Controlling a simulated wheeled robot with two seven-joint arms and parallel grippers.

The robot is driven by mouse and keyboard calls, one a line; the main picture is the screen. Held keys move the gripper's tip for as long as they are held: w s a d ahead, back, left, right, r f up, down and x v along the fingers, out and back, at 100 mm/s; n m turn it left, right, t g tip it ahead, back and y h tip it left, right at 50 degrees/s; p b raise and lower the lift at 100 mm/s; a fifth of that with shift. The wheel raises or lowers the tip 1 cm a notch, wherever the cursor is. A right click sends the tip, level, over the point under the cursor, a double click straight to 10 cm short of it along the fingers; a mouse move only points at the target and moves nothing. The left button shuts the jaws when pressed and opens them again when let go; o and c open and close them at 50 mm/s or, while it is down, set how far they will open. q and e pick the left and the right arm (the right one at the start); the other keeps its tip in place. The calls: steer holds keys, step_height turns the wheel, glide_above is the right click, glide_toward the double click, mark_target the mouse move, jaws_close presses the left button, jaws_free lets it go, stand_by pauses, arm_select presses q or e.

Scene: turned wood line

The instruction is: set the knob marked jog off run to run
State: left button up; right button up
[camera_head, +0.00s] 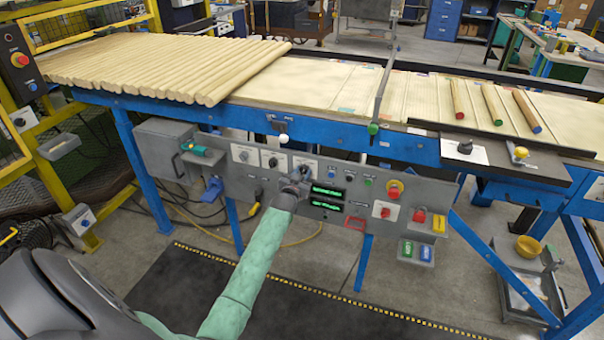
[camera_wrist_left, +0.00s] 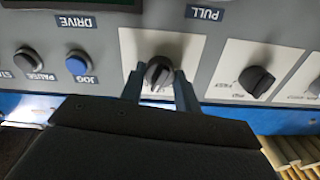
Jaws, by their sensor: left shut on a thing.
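The knob (camera_wrist_left: 158,73) is a small black turning knob on a white plate (camera_wrist_left: 190,46). It sits between the two fingers of my left gripper (camera_wrist_left: 159,82), which are shut on its sides. The wrist picture is upside down; the marks on this plate are too small or covered to read, so I cannot tell its setting. In the head view my left gripper (camera_head: 297,182) reaches the grey control panel (camera_head: 222,178) at the rightmost of three white knob plates (camera_head: 305,164). The knob is hidden there. My right gripper is not in view.
In the wrist view another black knob (camera_wrist_left: 256,81) is on the right, and a blue button marked JOG (camera_wrist_left: 78,65) and a PAUSE button (camera_wrist_left: 28,60) are on the left. The head view shows green displays (camera_head: 328,191), a red knob (camera_head: 385,211) and wooden rods (camera_head: 160,65) above.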

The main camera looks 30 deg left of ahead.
arm_select(q)
steer(key=shift+m, duration=2.3)
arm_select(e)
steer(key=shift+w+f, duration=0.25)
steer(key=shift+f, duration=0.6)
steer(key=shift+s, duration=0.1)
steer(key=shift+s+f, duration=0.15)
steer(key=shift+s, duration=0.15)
